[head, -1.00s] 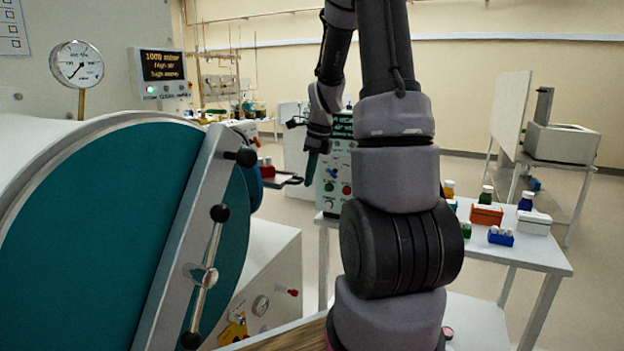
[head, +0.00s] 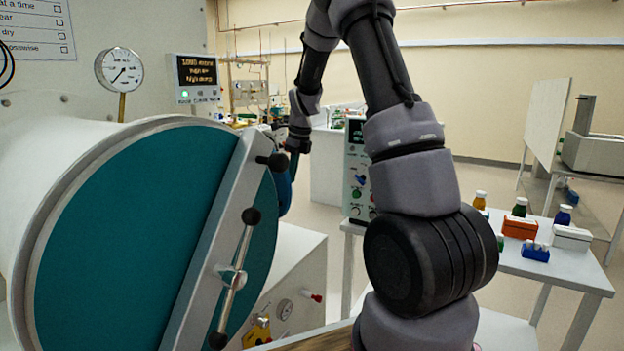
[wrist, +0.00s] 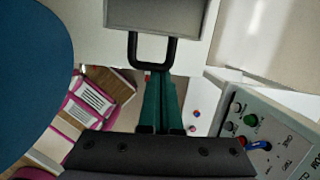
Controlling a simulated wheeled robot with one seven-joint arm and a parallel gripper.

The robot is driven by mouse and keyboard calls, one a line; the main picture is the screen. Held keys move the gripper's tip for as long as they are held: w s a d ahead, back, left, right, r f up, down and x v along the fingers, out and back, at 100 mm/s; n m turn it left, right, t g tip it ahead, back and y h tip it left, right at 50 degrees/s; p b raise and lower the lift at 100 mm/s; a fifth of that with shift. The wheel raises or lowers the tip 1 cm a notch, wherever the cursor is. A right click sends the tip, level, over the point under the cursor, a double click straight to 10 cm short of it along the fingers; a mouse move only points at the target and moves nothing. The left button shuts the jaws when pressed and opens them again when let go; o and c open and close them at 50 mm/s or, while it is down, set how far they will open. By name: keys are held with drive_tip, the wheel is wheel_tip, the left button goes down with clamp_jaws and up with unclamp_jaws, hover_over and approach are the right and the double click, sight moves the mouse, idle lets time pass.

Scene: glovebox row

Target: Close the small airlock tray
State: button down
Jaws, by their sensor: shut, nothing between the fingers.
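In the wrist view, the grey end of the small airlock tray (wrist: 165,14) is at the top edge, with its black loop handle (wrist: 132,48) below it. The teal fingers of my gripper (wrist: 160,78) are shut and empty. Their tips overlap the lower bar of the handle; I cannot tell whether they touch it. In the head view my gripper (head: 294,166) is small and far off, beyond the right edge of the large teal airlock door. The tray itself cannot be made out there, so how far out it stands is unclear.
The large teal door (head: 120,230) with its bar handle (head: 235,280) fills the left. A blue round part (wrist: 30,85) is left in the wrist view. A control box (wrist: 265,130) is at right. A side table (head: 540,268) holds bottles and small boxes.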

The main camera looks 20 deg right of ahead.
drive_tip(key=w+a, duration=0.4)
drive_tip(key=w, duration=0.1)
drive_tip(key=shift+w, duration=0.15)
idle(0.3)
